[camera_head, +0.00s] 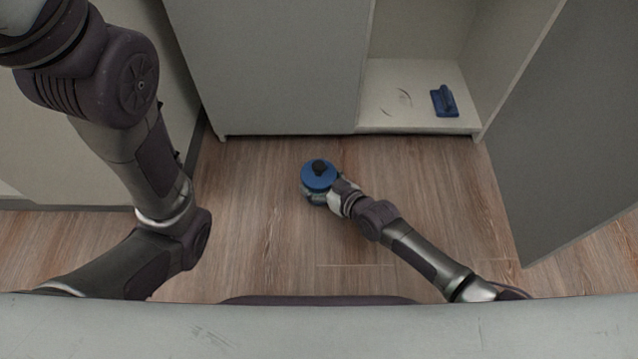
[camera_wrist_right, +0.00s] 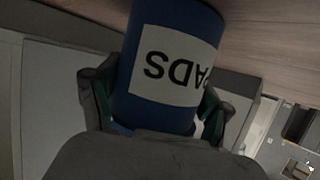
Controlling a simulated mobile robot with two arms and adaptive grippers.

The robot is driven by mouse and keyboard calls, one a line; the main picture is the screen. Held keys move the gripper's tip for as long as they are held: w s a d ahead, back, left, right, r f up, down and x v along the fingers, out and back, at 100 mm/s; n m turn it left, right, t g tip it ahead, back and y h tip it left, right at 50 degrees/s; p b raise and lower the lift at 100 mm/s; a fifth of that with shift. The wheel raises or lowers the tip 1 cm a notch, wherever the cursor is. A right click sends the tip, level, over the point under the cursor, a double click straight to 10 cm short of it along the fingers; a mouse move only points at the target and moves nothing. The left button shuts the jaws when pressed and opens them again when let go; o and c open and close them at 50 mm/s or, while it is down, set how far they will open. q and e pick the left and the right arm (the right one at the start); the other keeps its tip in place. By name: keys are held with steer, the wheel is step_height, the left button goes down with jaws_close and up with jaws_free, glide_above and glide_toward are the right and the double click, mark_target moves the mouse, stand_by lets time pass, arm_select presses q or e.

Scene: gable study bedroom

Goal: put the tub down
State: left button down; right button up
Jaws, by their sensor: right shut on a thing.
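The tub (camera_head: 319,174) is blue, with a round blue top and a dark knob in the middle. It shows over the wooden floor, in front of the grey cabinet. My right gripper (camera_head: 321,197) is shut on it. In the right wrist view the tub (camera_wrist_right: 170,60) sits between the two fingers, and its white label reads "PADS" upside down. One end of it runs out of that picture. I cannot tell whether its base touches the floor. My left arm comes in from the left, but its gripper is not in view.
The cabinet (camera_head: 270,65) has an open compartment (camera_head: 390,88) with a blue handled block (camera_head: 444,101) on its base. An open door (camera_head: 560,130) stands out on the right. The floor (camera_head: 260,220) around the tub is clear.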

steer(key=o, duration=1.6)
steer(key=shift+o, duration=0.2)
steer(key=shift+r, duration=0.1)
